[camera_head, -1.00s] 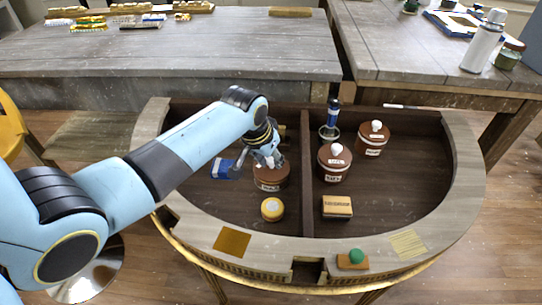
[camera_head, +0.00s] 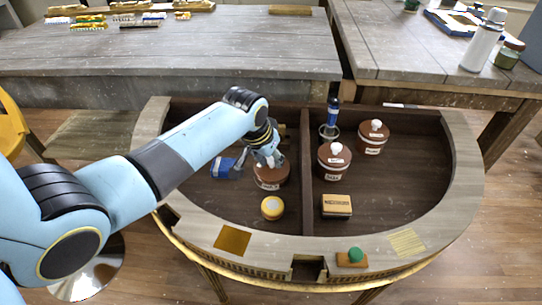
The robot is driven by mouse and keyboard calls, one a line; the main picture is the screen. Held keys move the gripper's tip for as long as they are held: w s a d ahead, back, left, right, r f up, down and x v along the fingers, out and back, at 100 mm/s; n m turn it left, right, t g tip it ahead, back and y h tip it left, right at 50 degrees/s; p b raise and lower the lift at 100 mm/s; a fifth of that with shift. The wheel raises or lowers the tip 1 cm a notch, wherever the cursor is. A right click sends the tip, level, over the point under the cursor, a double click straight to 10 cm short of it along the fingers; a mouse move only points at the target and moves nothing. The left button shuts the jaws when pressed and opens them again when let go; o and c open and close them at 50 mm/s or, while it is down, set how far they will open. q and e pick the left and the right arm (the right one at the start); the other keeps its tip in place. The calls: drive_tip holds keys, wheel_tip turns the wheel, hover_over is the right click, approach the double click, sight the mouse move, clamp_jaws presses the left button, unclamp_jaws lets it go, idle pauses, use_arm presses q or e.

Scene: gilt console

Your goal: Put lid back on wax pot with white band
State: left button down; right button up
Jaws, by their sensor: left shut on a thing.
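My left gripper (camera_head: 268,158) reaches into the left compartment of the console, directly over a brown pot (camera_head: 272,180) with a white label band on its front. It is shut on the knob of that pot's brown lid, and its fingers hide the knob. The lid looks level and at the pot's mouth; I cannot tell whether it is fully seated. Two similar brown pots with white knobs and labels stand lidded in the right compartment: one near the divider (camera_head: 334,165) and one farther back (camera_head: 373,140). My right gripper is not in view.
The curved console (camera_head: 460,180) has a wooden divider (camera_head: 307,200). Near the pot are a blue item (camera_head: 224,168) and a yellow round tin (camera_head: 272,208).

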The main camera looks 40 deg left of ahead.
use_arm(q)
drive_tip(key=shift+p, duration=0.3)
idle(0.5)
drive_tip(key=shift+f, duration=0.2)
idle(1.0)
drive_tip(key=shift+p, duration=0.45)
drive_tip(key=c, duration=0.5)
unclamp_jaws()
drive_tip(key=shift+c, duration=0.2)
drive_tip(key=shift+r, duration=0.1)
wheel_tip(320, 180, up, 7)
drive_tip(key=p, duration=0.7)
drive_tip(key=shift+p, duration=0.4)
